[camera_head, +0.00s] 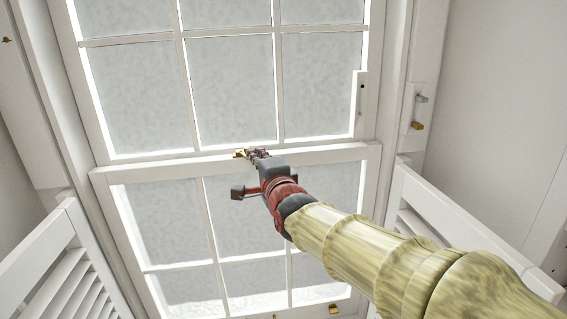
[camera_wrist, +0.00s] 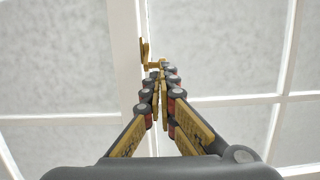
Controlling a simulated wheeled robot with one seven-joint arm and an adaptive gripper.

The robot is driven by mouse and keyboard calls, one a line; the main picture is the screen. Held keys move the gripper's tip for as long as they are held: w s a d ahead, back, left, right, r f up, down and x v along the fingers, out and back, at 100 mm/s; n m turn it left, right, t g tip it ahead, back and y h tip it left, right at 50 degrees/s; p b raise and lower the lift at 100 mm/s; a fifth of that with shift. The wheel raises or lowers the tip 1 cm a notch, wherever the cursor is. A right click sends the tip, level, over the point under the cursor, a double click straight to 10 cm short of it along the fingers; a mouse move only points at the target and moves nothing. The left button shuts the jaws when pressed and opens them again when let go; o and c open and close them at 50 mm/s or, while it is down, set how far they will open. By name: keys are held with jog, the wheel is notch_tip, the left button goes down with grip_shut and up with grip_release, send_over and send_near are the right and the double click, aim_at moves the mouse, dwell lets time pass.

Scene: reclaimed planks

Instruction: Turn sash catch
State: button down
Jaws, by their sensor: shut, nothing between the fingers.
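The sash catch (camera_head: 240,154) is a small brass piece on the meeting rail of a white sash window (camera_head: 135,168). In the wrist view the brass catch (camera_wrist: 145,52) stands just beyond and slightly left of my fingertips. My gripper (camera_head: 262,153) is at the rail, right beside the catch. In the wrist view the fingers of my gripper (camera_wrist: 162,72) are closed together with nothing between them. I cannot tell whether the fingertips touch the catch. Part of the catch is hidden by my gripper in the head view.
White louvred shutters stand open at the left (camera_head: 60,262) and right (camera_head: 425,215). Brass hardware (camera_head: 416,126) sits on the right frame, and a brass piece (camera_head: 334,309) on the bottom rail. Frosted panes lie close behind the rail.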

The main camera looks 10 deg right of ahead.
jog(key=shift+s+a, duration=0.2)
jog(key=shift+a, duration=0.45)
jog(key=shift+s+a, duration=0.15)
jog(key=shift+a, duration=0.5)
jog(key=shift+p, duration=0.3)
jog(key=shift+a+f+m+h+p, duration=0.15)
jog(key=shift+a+m+h+p, duration=0.2)
jog(key=shift+m+h+p, duration=0.55)
jog(key=shift+d+f+n+b, duration=0.1)
jog(key=shift+d+n+b, duration=0.05)
jog(key=shift+n+b, duration=0.2)
